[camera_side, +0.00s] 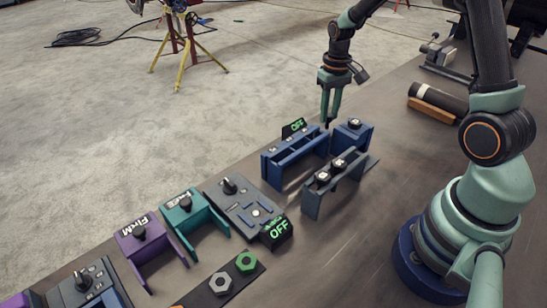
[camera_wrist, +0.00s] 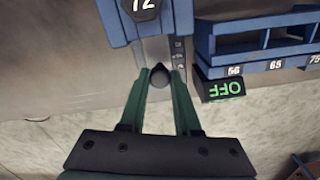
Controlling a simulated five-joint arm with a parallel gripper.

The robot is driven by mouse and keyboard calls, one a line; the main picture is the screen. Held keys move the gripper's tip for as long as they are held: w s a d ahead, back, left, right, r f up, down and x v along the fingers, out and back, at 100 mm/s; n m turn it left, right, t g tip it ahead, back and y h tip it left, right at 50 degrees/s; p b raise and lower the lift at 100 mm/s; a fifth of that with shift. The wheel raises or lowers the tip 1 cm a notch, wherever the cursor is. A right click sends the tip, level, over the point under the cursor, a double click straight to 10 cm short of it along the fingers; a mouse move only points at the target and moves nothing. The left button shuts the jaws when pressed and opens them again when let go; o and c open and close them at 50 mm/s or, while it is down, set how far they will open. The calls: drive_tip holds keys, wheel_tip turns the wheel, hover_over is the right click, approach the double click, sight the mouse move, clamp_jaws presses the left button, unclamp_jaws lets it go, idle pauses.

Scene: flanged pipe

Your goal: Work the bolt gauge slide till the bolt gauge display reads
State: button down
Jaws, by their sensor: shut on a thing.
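My gripper (camera_side: 327,122) points down by the far end of the blue rack in the side view. In the wrist view my gripper (camera_wrist: 160,76) is shut on a small dark knob (camera_wrist: 160,77), which seems to be the bolt gauge slide. The knob sits on a narrow pale strip with small marks, just below a blue block marked 72 (camera_wrist: 142,22). The same display (camera_side: 295,127) shows at the blue rack in the side view. In the side view the knob is too small to make out.
The blue rack (camera_wrist: 255,45) carries labels 56, 65 and 75. Next to it stand another blue block (camera_side: 353,134) and a grey holder (camera_side: 338,180). A grey panel (camera_side: 243,207) has a second OFF display (camera_side: 278,231). Teal and purple holders stand further left.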

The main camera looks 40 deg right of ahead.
idle(0.6)
drive_tip(key=shift+s, duration=0.95)
drive_tip(key=c, duration=0.6)
unclamp_jaws()
drive_tip(key=shift+r, duration=0.1)
wheel_tip(320, 180, up, 12)
